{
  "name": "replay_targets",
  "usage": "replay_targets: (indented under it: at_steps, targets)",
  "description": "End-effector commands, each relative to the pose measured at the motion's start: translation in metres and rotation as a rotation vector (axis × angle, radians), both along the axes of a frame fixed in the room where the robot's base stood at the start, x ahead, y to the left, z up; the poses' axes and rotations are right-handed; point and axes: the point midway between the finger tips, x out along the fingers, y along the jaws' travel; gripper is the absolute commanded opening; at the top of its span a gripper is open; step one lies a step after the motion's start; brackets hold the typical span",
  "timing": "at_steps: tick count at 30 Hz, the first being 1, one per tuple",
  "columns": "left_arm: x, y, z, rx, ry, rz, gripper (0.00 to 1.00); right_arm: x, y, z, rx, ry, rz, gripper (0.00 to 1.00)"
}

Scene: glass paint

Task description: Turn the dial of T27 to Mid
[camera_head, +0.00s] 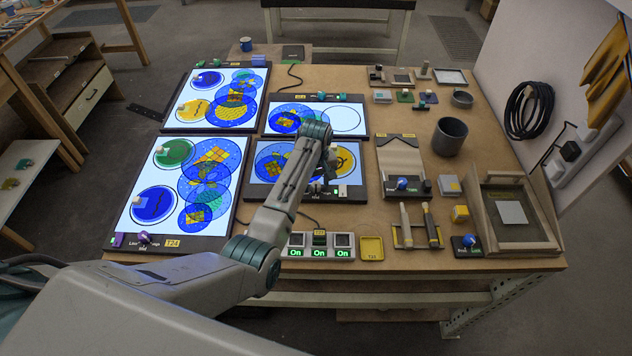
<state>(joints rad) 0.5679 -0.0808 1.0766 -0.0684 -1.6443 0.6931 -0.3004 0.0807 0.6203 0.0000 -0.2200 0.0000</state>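My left arm comes in from the lower left and reaches over the lower middle light panel (358,190). My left gripper (322,180) points down at this panel's front edge, where a small dial seems to be; the wrist hides most of it, and I cannot tell if they touch or if the fingers are open. Part of a "Mid" caption shows there. I cannot read a T27 label anywhere. The large left panel, tagged T24, has a purple dial (144,238) at its front edge. Blue dials stand on the scraper board (403,183) and at the front right (469,240). My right gripper is out of view.
A switch box (318,253) with several green "On" lights and a yellow tray (372,249) lie at the front edge. Two handled tools (428,226) stand in a rack to their right. A grey cup (449,137) and a framed tray (490,220) stand further right.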

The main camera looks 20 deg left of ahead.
Motion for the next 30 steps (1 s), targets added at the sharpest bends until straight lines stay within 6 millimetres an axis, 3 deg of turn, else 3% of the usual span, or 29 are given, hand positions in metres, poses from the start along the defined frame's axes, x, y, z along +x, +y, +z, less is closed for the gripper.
replay_targets:
  at_steps: [8,21,30]
  targets:
    - [0.0,0.0,0.006,0.0,-0.001,0.0,0.48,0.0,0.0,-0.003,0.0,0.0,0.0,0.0]
    - [0.0,0.0,0.084,0.0,-0.004,0.0,0.48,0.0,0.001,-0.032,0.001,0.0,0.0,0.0]
    - [0.0,0.0,0.108,0.0,0.0,0.0,0.48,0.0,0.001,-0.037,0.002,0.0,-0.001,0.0]
